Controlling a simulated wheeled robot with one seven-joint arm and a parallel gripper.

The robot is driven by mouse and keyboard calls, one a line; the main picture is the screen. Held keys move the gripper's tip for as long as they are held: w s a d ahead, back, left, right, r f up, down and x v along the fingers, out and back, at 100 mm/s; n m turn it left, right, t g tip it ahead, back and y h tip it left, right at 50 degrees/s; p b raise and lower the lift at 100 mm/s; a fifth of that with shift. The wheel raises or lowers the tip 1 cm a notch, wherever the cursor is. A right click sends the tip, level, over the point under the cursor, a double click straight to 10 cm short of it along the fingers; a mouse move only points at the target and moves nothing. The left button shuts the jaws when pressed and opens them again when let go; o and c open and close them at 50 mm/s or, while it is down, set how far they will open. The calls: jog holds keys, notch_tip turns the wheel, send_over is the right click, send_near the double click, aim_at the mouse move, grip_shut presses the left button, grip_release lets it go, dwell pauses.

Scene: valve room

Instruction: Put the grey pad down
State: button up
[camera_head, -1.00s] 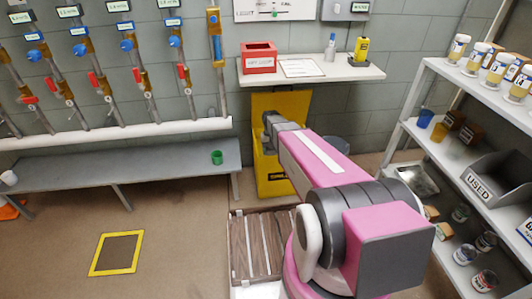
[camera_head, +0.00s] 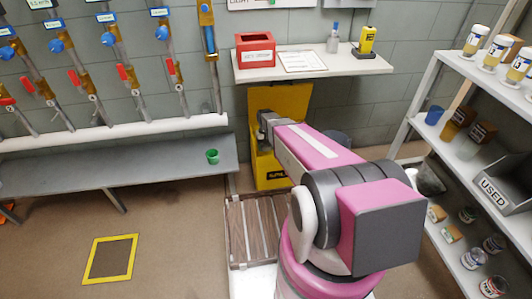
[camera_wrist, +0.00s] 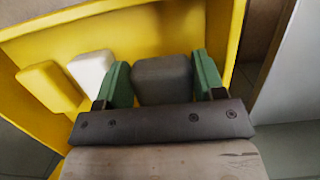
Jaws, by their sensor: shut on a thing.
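The grey pad (camera_wrist: 163,78) is between the green fingers of my gripper (camera_wrist: 163,84) in the wrist view, and the gripper is shut on it. The gripper and pad are inside or just over the open yellow bin (camera_wrist: 120,32); I cannot tell whether the pad touches its floor. A yellow pad (camera_wrist: 48,86) and a white pad (camera_wrist: 90,72) lie in the bin to the left of the gripper. In the head view the yellow bin (camera_head: 290,100) stands under the wall shelf, with my arm reaching into it; the grey pad cannot be made out there.
A wall shelf (camera_head: 310,68) above the bin holds a red box (camera_head: 255,50) and a yellow device (camera_head: 366,42). Shelving (camera_head: 470,150) stands at right. A slatted pallet (camera_head: 257,230) lies before the bin.

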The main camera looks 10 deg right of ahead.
aim_at(266, 151)
jog(key=shift+w+x, duration=0.2)
jog(key=shift+x, duration=0.85)
jog(key=shift+w+x, duration=0.25)
jog(key=shift+x, duration=0.75)
jog(key=shift+f, duration=0.25)
jog(key=o, duration=1.2)
jog(key=shift+r, duration=0.1)
jog(key=v, duration=1.1)
jog(key=shift+r, duration=0.45)
jog(key=s+r, duration=0.4)
jog(key=s, duration=0.3)
jog(key=s+d+r+t, duration=0.1)
jog(key=s+r, duration=0.4)
jog(key=s, duration=0.2)
jog(key=s+r+t, duration=0.1)
jog(key=s+r, duration=0.3)
jog(key=s, duration=0.2)
jog(key=shift+s+d+r, duration=0.3)
jog(key=shift+s+d, duration=0.05)
jog(key=shift+s, duration=0.05)
